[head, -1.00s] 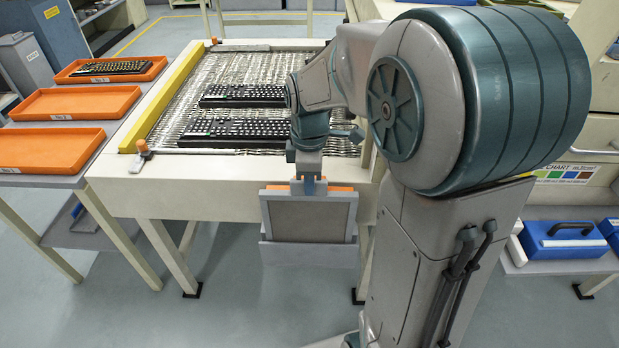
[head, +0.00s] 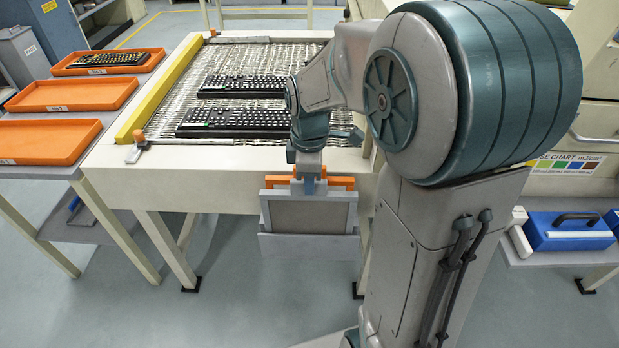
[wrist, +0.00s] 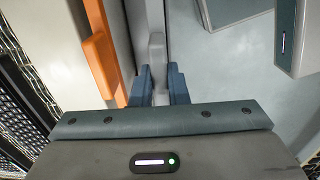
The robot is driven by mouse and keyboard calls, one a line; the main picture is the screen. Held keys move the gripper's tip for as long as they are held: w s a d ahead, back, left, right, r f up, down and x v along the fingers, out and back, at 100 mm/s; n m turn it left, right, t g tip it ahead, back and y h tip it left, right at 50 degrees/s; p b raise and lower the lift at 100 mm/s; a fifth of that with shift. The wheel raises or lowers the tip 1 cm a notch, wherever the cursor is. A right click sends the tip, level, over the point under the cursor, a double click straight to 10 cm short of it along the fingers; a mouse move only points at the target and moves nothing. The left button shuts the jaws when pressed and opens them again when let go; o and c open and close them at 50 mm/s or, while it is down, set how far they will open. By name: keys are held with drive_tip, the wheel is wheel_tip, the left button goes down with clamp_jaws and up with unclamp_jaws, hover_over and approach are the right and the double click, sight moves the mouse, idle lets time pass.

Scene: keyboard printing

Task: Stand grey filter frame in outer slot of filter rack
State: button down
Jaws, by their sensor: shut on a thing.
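The grey filter frame (head: 308,215) is upright, held by its top by my gripper (head: 308,186), which is shut on it. In the wrist view the blue fingers (wrist: 160,86) sit on both sides of the grey frame's top part (wrist: 157,52). The grey filter rack (head: 308,248) is at the front side of the table. An orange frame (head: 342,182) stands behind the grey one, and it shows beside it in the wrist view (wrist: 102,60). The grey frame's lower edge meets the rack's front wall in the head view; I cannot tell how deep it sits.
The cream table (head: 190,165) carries a wire-like bed with black keyboards (head: 235,122) behind the rack. Orange trays (head: 45,142) lie on a side table at left. A blue case (head: 567,232) is at right. Floor in front of the rack is clear.

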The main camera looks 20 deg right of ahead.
drive_tip(key=shift+f+b, duration=0.9)
drive_tip(key=shift+f, duration=0.55)
drive_tip(key=c, duration=1.3)
unclamp_jaws()
wheel_tip(320, 180, up, 6)
drive_tip(key=p, duration=0.5)
drive_tip(key=shift+r, duration=0.15)
wheel_tip(320, 180, up, 14)
drive_tip(key=shift+f+p, duration=0.2)
drive_tip(key=shift+p, duration=0.6)
